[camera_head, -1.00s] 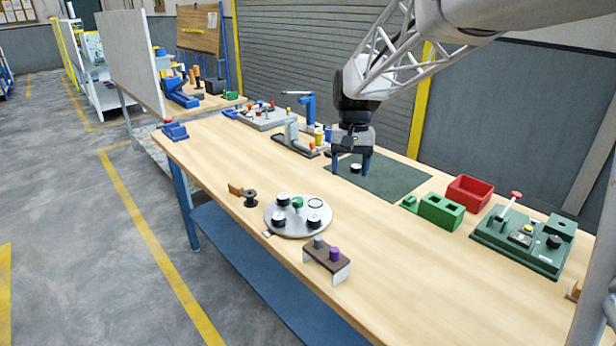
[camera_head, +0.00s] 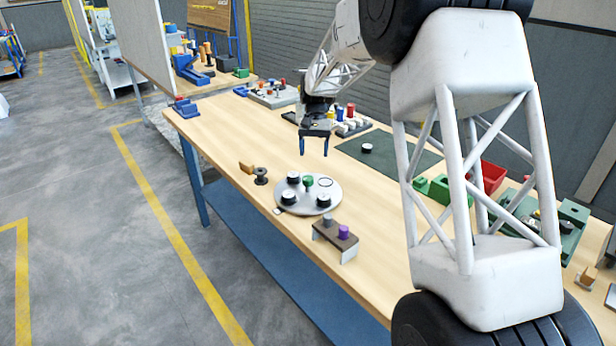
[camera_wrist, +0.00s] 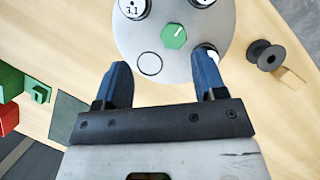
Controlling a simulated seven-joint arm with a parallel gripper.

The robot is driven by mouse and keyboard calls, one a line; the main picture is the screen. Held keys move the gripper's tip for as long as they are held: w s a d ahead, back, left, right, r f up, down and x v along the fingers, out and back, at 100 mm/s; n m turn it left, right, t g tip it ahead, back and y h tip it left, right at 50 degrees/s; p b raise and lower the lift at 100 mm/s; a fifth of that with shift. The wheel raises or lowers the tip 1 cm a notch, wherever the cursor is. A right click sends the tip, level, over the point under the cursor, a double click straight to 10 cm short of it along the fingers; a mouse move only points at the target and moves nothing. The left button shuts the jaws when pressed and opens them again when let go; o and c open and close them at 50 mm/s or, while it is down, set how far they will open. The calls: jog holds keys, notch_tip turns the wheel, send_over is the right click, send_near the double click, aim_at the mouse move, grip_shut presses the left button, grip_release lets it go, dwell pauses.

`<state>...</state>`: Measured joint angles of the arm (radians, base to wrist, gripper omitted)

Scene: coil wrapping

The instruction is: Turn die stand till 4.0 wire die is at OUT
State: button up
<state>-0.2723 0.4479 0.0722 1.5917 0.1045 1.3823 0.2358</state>
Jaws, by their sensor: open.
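The die stand (camera_head: 309,208) is a round grey disc with a green knob (camera_head: 309,181) at its middle. It carries three black dies with white tops, at the back left (camera_head: 293,177), front left (camera_head: 288,198) and front right (camera_head: 324,200), and an empty ring (camera_head: 325,183). In the wrist view one die (camera_wrist: 132,8) reads 3.1; the other labels are cut off or unreadable. A small plate (camera_head: 278,210) lies at the disc's front-left edge; its text is unreadable. My gripper (camera_head: 314,155) is open and empty, above the table behind the disc, touching nothing.
A black spool (camera_head: 261,176) and a brown block (camera_head: 246,168) are left of the disc. A small bench with grey and purple knobs (camera_head: 343,233) stands in front. Another die (camera_head: 367,148) lies on the dark mat (camera_head: 392,155). My arm hides part of the right side.

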aim_at(308, 178)
jog(key=shift+w+a+f, duration=0.9)
jog(key=shift+f, duration=0.1)
jog(key=shift+s+f, duration=0.1)
jog(key=shift+x, duration=3.8)
jog(key=shift+s, duration=0.1)
grip_shut()
